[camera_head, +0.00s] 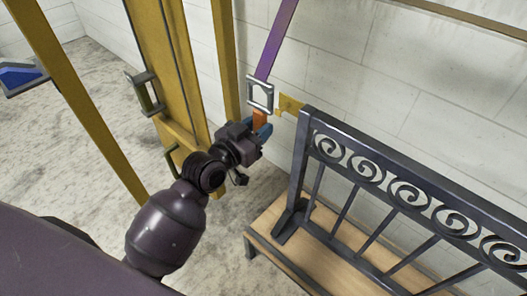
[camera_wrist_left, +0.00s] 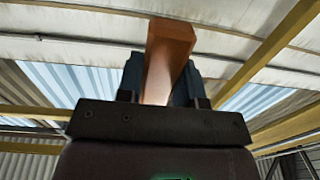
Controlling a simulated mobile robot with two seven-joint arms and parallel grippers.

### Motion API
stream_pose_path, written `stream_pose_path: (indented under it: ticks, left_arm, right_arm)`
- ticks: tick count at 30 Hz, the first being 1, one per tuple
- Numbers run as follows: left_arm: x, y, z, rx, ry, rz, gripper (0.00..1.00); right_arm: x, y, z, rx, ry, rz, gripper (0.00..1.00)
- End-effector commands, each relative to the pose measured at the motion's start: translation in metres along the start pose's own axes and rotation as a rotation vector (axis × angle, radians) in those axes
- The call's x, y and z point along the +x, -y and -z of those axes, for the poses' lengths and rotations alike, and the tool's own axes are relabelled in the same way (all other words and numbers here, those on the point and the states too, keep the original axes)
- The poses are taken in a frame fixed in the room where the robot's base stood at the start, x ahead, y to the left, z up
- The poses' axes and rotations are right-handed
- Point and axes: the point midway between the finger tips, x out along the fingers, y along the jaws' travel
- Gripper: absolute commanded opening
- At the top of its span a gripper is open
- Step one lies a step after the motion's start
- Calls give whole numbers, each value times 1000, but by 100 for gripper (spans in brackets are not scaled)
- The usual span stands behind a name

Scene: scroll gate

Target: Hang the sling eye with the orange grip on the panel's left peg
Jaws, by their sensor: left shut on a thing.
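The sling eye (camera_head: 260,94) is a grey metal rectangular frame at the lower end of a purple strap (camera_head: 277,42). Its orange grip (camera_head: 260,118) hangs just below the frame. My left gripper (camera_head: 258,129) is shut on the orange grip, which also stands between the fingers in the left wrist view (camera_wrist_left: 168,60). The panel (camera_head: 405,192) is dark metal with scrollwork along its top. A yellow tab, seemingly the left peg (camera_head: 290,105), sticks out from its upper left corner. The eye is right beside the tab's left end; I cannot tell whether they touch. My right gripper is not in view.
The panel stands on a wooden platform (camera_head: 268,228). Yellow posts (camera_head: 172,62) with a grey handle (camera_head: 146,92) rise left of my gripper. A pale block wall (camera_head: 350,55) is behind. A blue object (camera_head: 20,76) is at the far left.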

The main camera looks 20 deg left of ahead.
Motion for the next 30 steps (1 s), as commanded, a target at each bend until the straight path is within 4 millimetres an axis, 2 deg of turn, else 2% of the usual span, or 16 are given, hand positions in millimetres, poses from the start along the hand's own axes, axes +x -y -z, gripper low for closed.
stream_pose_path:
  ticks: [1,12,15,19,30]
  left_arm:
    - [7,4,-30,-2,18,-30,5]
    - [51,34,-129,-4,25,-199,5]
    - [60,42,-148,-3,21,-224,5]
    - [68,50,-158,-1,10,-240,5]
    - [76,53,-156,1,-6,-246,5]
  right_arm:
    - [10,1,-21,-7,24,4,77]
    - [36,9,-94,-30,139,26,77]
    - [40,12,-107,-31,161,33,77]
    - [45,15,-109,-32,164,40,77]
    - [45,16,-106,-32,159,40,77]
